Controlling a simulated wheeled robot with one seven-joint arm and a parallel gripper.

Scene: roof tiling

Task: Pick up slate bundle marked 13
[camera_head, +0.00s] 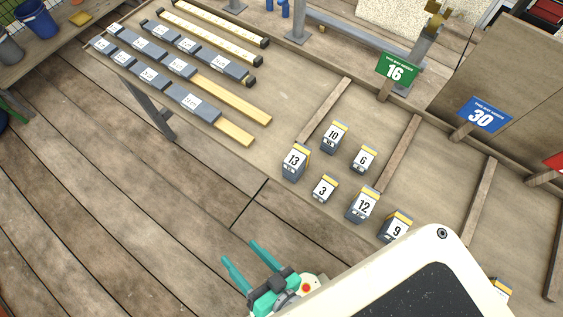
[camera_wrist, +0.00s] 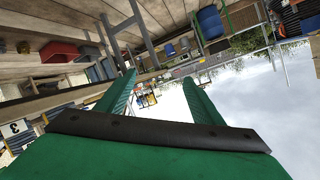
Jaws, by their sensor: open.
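The slate bundle marked 13 (camera_head: 294,162) stands upright on the wooden bench in the head view, a grey block with a white number label and a yellow band on top. It is the leftmost of a small cluster of similar bundles. My gripper (camera_head: 248,262) is low in the head view, below and left of the bundle and clearly apart from it. Its two green fingers are spread with nothing between them. In the wrist view my gripper (camera_wrist: 160,92) also shows open and empty. The bundle marked 13 cannot be made out there.
Bundles marked 10 (camera_head: 334,137), 3 (camera_head: 324,189), 6 (camera_head: 363,159), 12 (camera_head: 362,205) and 9 (camera_head: 396,227) stand close by. Wooden dividers (camera_head: 328,110) cross the bench. Signs 16 (camera_head: 396,70) and 30 (camera_head: 480,116) stand behind. Rows of slates on battens (camera_head: 185,100) lie at left.

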